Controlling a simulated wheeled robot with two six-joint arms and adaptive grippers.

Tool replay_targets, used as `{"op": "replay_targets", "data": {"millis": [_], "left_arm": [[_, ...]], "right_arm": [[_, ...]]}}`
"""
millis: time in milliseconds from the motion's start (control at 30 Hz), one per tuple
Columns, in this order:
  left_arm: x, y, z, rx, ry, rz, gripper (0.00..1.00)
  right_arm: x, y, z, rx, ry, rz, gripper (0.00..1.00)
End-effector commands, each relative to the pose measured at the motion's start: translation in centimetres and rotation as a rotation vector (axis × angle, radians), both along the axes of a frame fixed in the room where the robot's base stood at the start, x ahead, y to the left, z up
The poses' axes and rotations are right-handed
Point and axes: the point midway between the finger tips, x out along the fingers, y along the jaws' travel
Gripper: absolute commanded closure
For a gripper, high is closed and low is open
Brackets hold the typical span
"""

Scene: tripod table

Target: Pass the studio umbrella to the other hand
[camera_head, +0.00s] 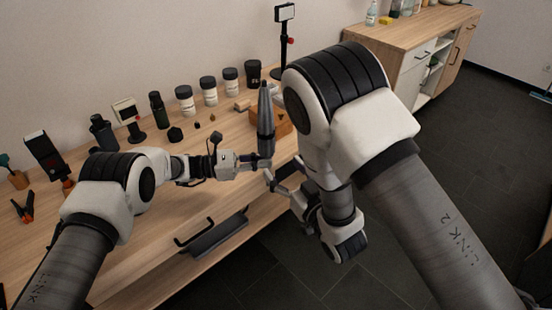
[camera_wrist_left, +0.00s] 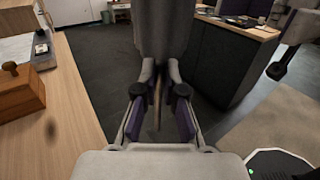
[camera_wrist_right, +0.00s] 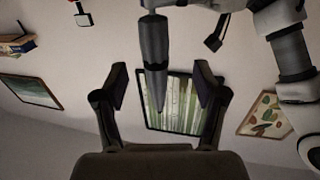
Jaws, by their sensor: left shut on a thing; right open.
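The studio umbrella (camera_head: 266,120) is a closed, slim grey shape, upright at the table's front edge in the head view. My left gripper (camera_head: 261,161) is shut on its lower part. In the left wrist view, the umbrella (camera_wrist_left: 165,35) rises in front of the left gripper's fingers (camera_wrist_left: 160,98). My right gripper (camera_head: 275,179) is open just below and beside the left one. In the right wrist view, the umbrella (camera_wrist_right: 154,50) shows between the spread fingers of the right gripper (camera_wrist_right: 161,88), its narrow end towards them.
The wooden table (camera_head: 150,250) has several dark bottles and jars along its back. A wooden box (camera_head: 284,122) stands close behind the umbrella, and a lamp on a stand (camera_head: 284,40) behind that. Open floor (camera_head: 300,270) lies at the right.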

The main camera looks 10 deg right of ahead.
Motion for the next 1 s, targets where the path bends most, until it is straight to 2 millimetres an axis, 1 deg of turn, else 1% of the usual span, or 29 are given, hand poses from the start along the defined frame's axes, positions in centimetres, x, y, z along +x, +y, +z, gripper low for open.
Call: {"op": "replay_targets", "data": {"millis": [300, 433, 500, 600, 833, 867, 900, 967, 1000], "left_arm": [[0.0, 0.0, 0.0, 0.0, 0.0, 0.0, 1.0], [0.0, 0.0, 0.0, 0.0, 0.0, 0.0, 1.0], [0.0, 0.0, 0.0, 0.0, 0.0, 0.0, 1.0], [0.0, 0.0, 0.0, 0.0, 0.0, 0.0, 1.0], [0.0, 0.0, 0.0, 0.0, 0.0, 0.0, 1.0], [0.0, 0.0, 0.0, 0.0, 0.0, 0.0, 1.0], [0.0, 0.0, 0.0, 0.0, 0.0, 0.0, 1.0], [0.0, 0.0, 0.0, 0.0, 0.0, 0.0, 1.0], [0.0, 0.0, 0.0, 0.0, 0.0, 0.0, 1.0]], "right_arm": [[6.5, 2.5, 0.0, 0.001, -0.002, -0.001, 0.29], [8.6, 3.4, 0.0, 0.0, -0.001, -0.001, 0.29], [9.4, 3.7, 0.0, 0.0, 0.0, -0.002, 0.29], [9.9, 3.9, 0.0, -0.001, 0.002, -0.002, 0.29], [10.0, 3.9, 0.0, -0.001, 0.002, -0.002, 0.29], [10.0, 3.9, 0.0, -0.001, 0.002, -0.002, 0.4], [10.0, 3.9, 0.0, -0.001, 0.002, -0.002, 0.54], [10.0, 3.9, 0.0, -0.001, 0.003, -0.002, 0.75], [10.0, 3.9, 0.0, -0.001, 0.003, -0.001, 0.89]]}}
